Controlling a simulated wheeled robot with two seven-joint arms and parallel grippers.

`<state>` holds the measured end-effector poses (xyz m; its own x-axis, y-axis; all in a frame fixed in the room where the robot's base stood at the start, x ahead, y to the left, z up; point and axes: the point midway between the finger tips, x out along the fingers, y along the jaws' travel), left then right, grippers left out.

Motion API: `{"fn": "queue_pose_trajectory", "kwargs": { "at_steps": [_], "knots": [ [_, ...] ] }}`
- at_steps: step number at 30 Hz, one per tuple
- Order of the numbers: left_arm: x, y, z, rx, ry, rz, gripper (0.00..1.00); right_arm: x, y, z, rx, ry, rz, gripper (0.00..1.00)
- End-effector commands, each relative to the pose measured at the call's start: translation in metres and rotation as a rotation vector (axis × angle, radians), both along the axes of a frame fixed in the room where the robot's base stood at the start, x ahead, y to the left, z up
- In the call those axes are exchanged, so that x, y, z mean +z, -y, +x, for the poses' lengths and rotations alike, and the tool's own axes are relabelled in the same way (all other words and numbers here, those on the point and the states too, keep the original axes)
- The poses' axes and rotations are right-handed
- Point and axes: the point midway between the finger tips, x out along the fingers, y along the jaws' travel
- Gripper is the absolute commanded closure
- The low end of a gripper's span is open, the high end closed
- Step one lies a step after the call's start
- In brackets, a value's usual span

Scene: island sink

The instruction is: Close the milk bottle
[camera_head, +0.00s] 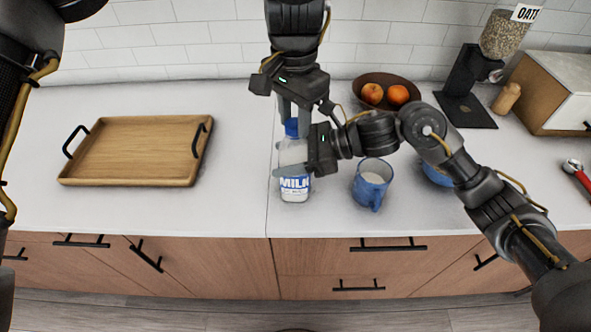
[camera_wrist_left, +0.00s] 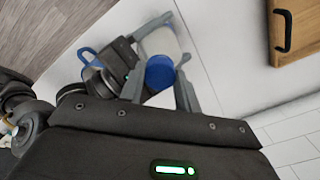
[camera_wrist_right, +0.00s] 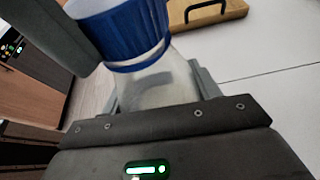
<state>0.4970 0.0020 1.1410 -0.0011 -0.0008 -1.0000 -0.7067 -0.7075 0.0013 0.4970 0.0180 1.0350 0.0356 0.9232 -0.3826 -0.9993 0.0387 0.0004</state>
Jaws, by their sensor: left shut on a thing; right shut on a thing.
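The milk bottle (camera_head: 294,186) stands upright on the counter near its front edge, with a blue "MILK" label. Its blue cap (camera_head: 291,127) is at the bottle's top; it also shows in the left wrist view (camera_wrist_left: 160,73) and the right wrist view (camera_wrist_right: 135,32). My left gripper (camera_head: 291,118) comes down from above and is shut on the cap. My right gripper (camera_head: 292,160) comes from the right and is shut around the bottle's body, which shows in its wrist view (camera_wrist_right: 160,88). The cap looks in line with the neck; whether it is tight I cannot tell.
A blue mug (camera_head: 371,183) stands close right of the bottle, and a blue bowl (camera_head: 436,176) is partly behind my right arm. A fruit bowl (camera_head: 372,81) is behind. A wooden tray (camera_head: 130,152) lies left, with clear counter between it and the bottle.

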Motion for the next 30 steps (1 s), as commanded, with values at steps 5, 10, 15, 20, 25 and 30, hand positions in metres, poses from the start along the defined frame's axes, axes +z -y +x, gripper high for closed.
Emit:
{"fn": "queue_pose_trajectory", "kwargs": {
  "at_steps": [5,10,15,20,25,30],
  "knots": [
    [0.0000,0.0004,-0.0001,-0.116,0.000,-0.002,0.95,0.0001,0.0001,0.0000,0.000,0.000,0.000,1.00],
    [-0.0006,0.0001,0.0003,-0.493,0.000,-0.001,0.95,0.0002,0.0000,0.0000,0.000,0.000,0.000,1.00],
    [-0.0005,-0.0002,0.0005,-0.914,0.000,0.000,0.95,0.0002,-0.0001,0.0000,0.000,0.000,0.000,1.00],
    [-0.0007,-0.0003,0.0008,-1.315,0.001,0.000,0.95,0.0002,-0.0001,-0.0001,0.000,0.001,0.000,1.00],
    [-0.0010,-0.0001,0.0011,-1.745,0.001,0.001,0.95,0.0001,0.0000,-0.0001,0.000,0.001,0.000,1.00],
    [-0.0013,-0.0001,0.0013,-2.174,0.001,0.001,0.95,0.0001,0.0000,-0.0003,0.001,0.001,0.000,1.00]
  ]
}}
